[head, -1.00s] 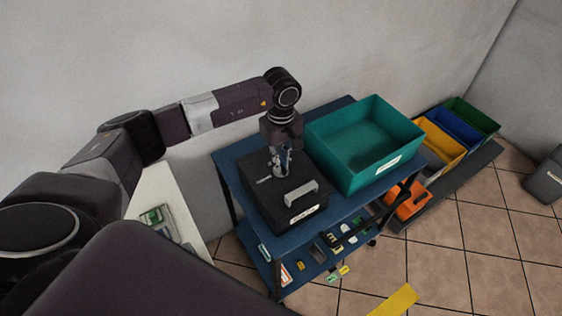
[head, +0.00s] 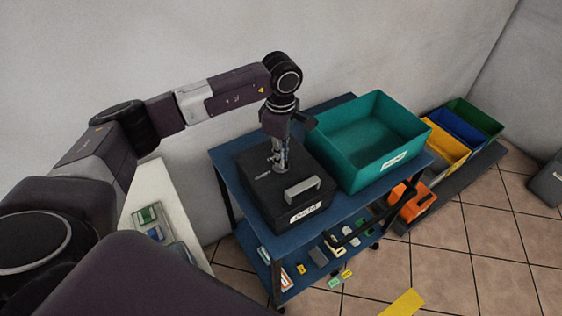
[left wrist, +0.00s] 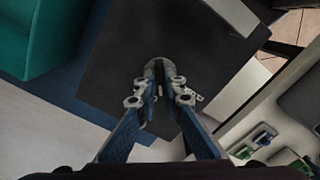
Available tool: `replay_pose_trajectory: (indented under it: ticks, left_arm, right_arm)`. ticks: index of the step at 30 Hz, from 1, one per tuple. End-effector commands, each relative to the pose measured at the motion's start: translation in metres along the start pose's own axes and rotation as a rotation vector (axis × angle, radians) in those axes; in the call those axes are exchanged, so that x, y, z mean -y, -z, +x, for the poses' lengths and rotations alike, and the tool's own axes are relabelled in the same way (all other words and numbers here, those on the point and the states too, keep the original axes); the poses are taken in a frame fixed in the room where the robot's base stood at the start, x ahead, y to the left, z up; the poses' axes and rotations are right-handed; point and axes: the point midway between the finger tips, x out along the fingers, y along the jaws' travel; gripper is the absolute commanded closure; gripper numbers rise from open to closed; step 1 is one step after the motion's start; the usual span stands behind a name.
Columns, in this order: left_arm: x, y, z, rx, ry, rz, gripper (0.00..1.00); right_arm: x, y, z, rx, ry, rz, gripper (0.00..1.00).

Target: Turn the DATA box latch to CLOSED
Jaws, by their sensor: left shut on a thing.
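The DATA box (head: 262,200) is a black box with a grey handle (head: 303,189) and a white label on its front, standing on a blue cart. Its dark lid (left wrist: 115,75) fills the middle of the left wrist view. My left gripper (head: 277,166) points down onto the lid, behind the handle. In the left wrist view its fingertips (left wrist: 160,72) are closed together on the latch, which they mostly hide. I cannot read the latch's angle. Small pale markings lie on the lid beside the fingers. My right gripper is not in view.
A teal bin (head: 370,142) stands on the cart right beside the box. Small parts lie on the cart's lower shelf (head: 262,262). Yellow, blue and green bins (head: 462,127) stand at the right. A white table (head: 160,195) is at the left, and a wall is behind.

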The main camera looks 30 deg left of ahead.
Motion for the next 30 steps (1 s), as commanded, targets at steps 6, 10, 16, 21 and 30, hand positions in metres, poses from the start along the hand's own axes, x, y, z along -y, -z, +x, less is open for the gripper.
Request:
replay_pose_trajectory:
  ticks: [6,10,16,21,30]
  left_arm:
    - [-0.002,0.001,0.001,-0.001,-0.005,-0.205,1.00]
    - [-0.002,0.001,0.001,0.000,-0.006,-0.329,1.00]
    - [-0.002,0.001,0.001,0.000,-0.006,-0.519,1.00]
    - [-0.002,0.001,0.000,0.001,-0.006,-0.666,1.00]
    - [-0.001,0.001,-0.001,0.001,-0.004,-0.861,1.00]
  right_arm:
    - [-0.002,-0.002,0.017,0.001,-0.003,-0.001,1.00]
    - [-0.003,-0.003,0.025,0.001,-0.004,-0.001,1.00]
    - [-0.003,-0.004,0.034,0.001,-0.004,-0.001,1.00]
    - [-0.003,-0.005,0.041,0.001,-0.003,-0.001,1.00]
    - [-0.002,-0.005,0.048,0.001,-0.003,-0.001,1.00]
